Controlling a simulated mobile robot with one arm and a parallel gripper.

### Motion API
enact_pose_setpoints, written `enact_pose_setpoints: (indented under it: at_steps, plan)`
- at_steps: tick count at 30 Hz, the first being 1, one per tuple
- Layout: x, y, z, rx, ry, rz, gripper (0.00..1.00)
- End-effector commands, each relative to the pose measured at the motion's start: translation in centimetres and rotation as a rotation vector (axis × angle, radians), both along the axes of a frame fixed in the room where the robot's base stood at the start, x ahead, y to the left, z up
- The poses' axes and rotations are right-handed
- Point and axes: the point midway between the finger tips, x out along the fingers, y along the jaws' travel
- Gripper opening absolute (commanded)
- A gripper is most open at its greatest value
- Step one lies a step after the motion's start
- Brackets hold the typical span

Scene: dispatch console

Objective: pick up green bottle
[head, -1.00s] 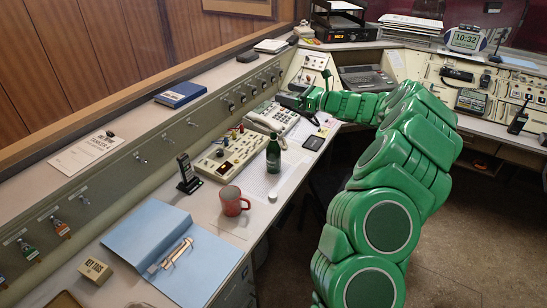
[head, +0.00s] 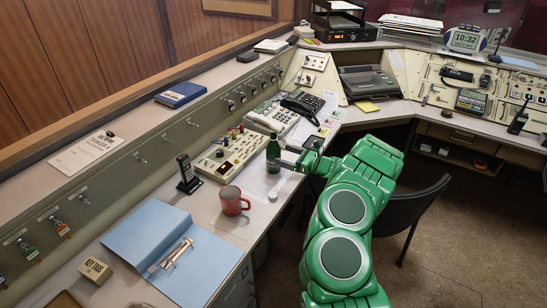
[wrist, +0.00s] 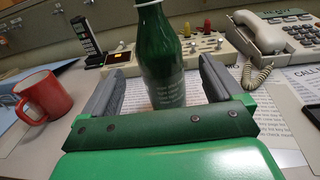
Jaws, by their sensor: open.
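The green bottle (head: 273,152) stands upright on the desk, in front of the beige switch panel. In the wrist view the bottle (wrist: 160,65) rises between the two grey fingers of my gripper (wrist: 166,85), with a gap on each side of it. Its base is hidden behind the gripper's green front bar. In the head view my gripper (head: 284,163) is at the bottle's lower right side, level with its lower part. The fingers are open and hold nothing.
The switch panel (head: 228,155) is close behind. A desk phone (head: 302,103) and a cordless handset (head: 187,174) flank the area. A dark chair (head: 411,211) stands behind my arm.

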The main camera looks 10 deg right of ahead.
Motion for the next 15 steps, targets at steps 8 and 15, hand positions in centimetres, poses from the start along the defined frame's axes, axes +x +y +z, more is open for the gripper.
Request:
enact_pose_setpoints:
  at_steps: [8,15]
  plan:
    - [0.1,0.0,-2.6,-0.002,-0.001,0.0,0.93]
    - [1.4,1.5,-2.7,-0.003,-0.002,0.001,0.93]
